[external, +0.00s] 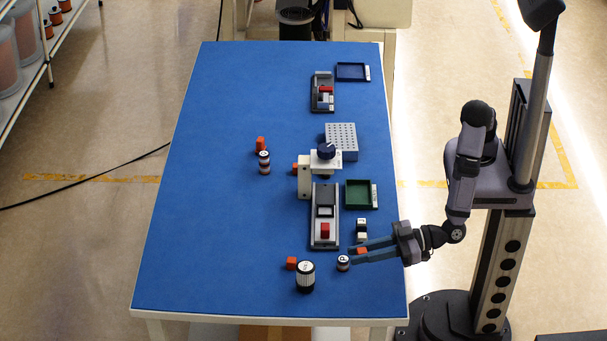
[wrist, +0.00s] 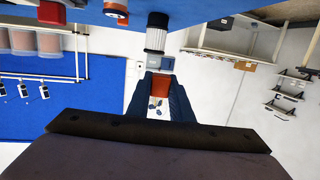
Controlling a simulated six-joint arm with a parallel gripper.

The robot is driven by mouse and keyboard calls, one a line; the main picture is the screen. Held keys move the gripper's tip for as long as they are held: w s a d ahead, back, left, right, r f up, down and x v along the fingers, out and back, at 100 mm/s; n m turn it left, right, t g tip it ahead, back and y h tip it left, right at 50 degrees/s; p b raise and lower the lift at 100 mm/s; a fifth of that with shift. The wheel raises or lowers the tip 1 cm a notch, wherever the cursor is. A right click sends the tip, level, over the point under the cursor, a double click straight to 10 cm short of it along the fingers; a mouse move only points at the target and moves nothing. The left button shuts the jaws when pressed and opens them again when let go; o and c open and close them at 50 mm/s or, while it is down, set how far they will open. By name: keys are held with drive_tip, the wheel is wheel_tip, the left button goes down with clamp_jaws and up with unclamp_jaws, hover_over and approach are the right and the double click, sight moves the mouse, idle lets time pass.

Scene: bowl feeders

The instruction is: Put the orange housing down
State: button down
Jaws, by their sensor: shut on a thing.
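My gripper (external: 352,257) reaches in from the right over the front right of the blue table. It is shut on the orange housing (external: 361,251), a small orange block, which also shows between the fingers in the wrist view (wrist: 160,82). The fingers hide part of the housing. I cannot tell exactly how high it is above the table. Another orange block (external: 291,263) stands on the table to the left, apart from my gripper.
A small black-and-white cylinder (external: 343,263) is close to my fingertips. A larger ribbed cylinder (external: 305,277) stands further left. A grey feeder (external: 325,215) with a red block, a green tray (external: 361,194) and a press-like station (external: 320,165) are behind. The table's left side (external: 200,220) is clear.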

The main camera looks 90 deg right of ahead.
drive_tip(key=w+d+r+m+h+p, duration=0.1)
drive_tip(key=w+d+r+p, duration=0.35)
drive_tip(key=w+d, duration=1.05)
drive_tip(key=w+d+r+h+p, duration=0.1)
drive_tip(key=w+d+r, duration=0.2)
drive_tip(key=d, duration=0.7)
drive_tip(key=w+d+r+p, duration=0.1)
drive_tip(key=w+d+r, duration=0.15)
drive_tip(key=d, duration=0.75)
drive_tip(key=m+h, duration=0.1)
hover_over(353, 140)
wheel_tip(353, 140, down, 6)
drive_tip(key=shift+f, duration=3.2)
